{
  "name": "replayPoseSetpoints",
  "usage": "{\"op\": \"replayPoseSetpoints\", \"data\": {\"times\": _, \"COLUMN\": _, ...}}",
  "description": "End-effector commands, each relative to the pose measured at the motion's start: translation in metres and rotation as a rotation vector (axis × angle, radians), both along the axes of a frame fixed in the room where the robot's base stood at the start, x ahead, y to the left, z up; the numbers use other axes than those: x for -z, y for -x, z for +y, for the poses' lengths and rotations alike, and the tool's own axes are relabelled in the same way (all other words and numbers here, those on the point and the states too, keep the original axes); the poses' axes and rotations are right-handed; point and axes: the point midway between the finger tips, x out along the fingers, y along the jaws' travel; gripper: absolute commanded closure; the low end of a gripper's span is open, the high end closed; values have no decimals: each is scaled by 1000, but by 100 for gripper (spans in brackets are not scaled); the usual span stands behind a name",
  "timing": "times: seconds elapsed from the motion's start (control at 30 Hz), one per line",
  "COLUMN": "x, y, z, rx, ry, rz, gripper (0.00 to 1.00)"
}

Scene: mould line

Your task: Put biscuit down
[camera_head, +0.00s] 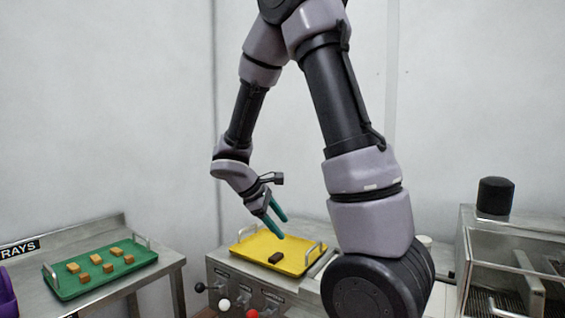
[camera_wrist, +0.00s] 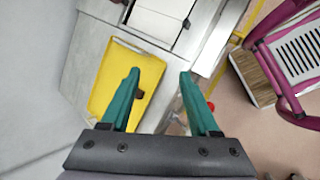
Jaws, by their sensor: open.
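A dark brown biscuit (camera_head: 276,257) lies on the yellow tray (camera_head: 250,244), near its front side. In the wrist view a small dark piece (camera_wrist: 139,94) shows beside the left finger, over the yellow tray (camera_wrist: 107,72), partly hidden by that finger. My gripper (camera_head: 277,227) has teal fingers and is open above the tray. It is apart from the biscuit, with nothing between the fingers. In the wrist view my gripper (camera_wrist: 160,76) also shows spread and empty.
A green tray (camera_head: 135,265) with several light brown biscuits stands on a metal table at the left. Knobs (camera_head: 224,304) line the front of the yellow tray's bench. A metal machine (camera_head: 510,250) stands at the right. The wrist view shows a magenta frame (camera_wrist: 262,42).

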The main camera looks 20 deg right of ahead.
Motion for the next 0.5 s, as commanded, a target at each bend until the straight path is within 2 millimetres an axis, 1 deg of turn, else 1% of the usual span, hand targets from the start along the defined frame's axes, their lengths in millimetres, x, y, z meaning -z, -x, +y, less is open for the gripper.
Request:
{"op": "replayPoseSetpoints", "data": {"times": 0.03, "x": -17, "y": 11, "z": -3, "rx": 88, "ry": -78, "rz": -59, "gripper": 38}}
{"op": "replayPoseSetpoints", "data": {"times": 0.17, "x": -53, "y": 40, "z": -1, "rx": 313, "ry": -280, "rz": -191, "gripper": 38}}
{"op": "replayPoseSetpoints", "data": {"times": 0.3, "x": -92, "y": 69, "z": 8, "rx": 535, "ry": -499, "rz": -336, "gripper": 38}}
{"op": "replayPoseSetpoints", "data": {"times": 0.5, "x": -147, "y": 108, "z": 26, "rx": 805, "ry": -812, "rz": -538, "gripper": 38}}
